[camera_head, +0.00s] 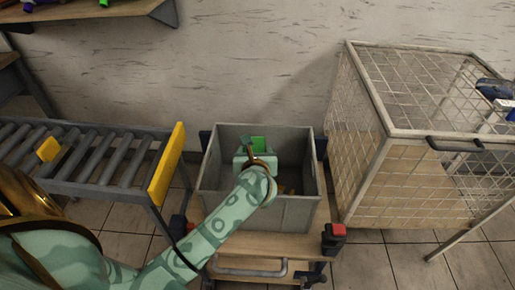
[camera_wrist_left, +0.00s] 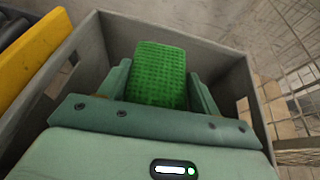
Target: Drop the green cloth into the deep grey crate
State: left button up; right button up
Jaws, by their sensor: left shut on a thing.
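The green cloth (camera_wrist_left: 158,75) is a folded, textured block between the fingers of my left gripper (camera_wrist_left: 160,88). The cloth also shows in the head view (camera_head: 258,144) as a small green patch just beyond the gripper. My left gripper (camera_head: 254,148) is shut on the cloth and sits over the opening of the deep grey crate (camera_head: 258,218), within its rim as seen from above. The crate's walls (camera_wrist_left: 90,48) surround the gripper and cloth in the left wrist view. How far the cloth is above the crate floor is hard to tell. My right gripper is not in view.
The crate stands on a wooden trolley (camera_head: 290,246) with a grey handle. A roller conveyor (camera_head: 85,150) with a yellow end plate (camera_head: 166,168) is at left. A wire mesh cage (camera_head: 400,175) stands close at right.

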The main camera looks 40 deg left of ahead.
pick_arm(q)
jog(key=shift+f+b, duration=0.3)
jog(key=shift+f, duration=0.45)
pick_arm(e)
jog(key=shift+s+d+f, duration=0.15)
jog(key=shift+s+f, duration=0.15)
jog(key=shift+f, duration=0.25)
pick_arm(q)
jog(key=shift+r, duration=0.1)
jog(key=o, duration=1.1)
jog(key=shift+c, duration=0.2)
jog(key=p+v, duration=0.8)
jog(key=v, duration=0.8)
jog(key=shift+d, duration=0.15)
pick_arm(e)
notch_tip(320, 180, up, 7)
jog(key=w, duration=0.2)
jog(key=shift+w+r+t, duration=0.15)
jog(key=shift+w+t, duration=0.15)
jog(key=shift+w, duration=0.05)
pick_arm(q)
jog(key=shift+s, duration=0.15)
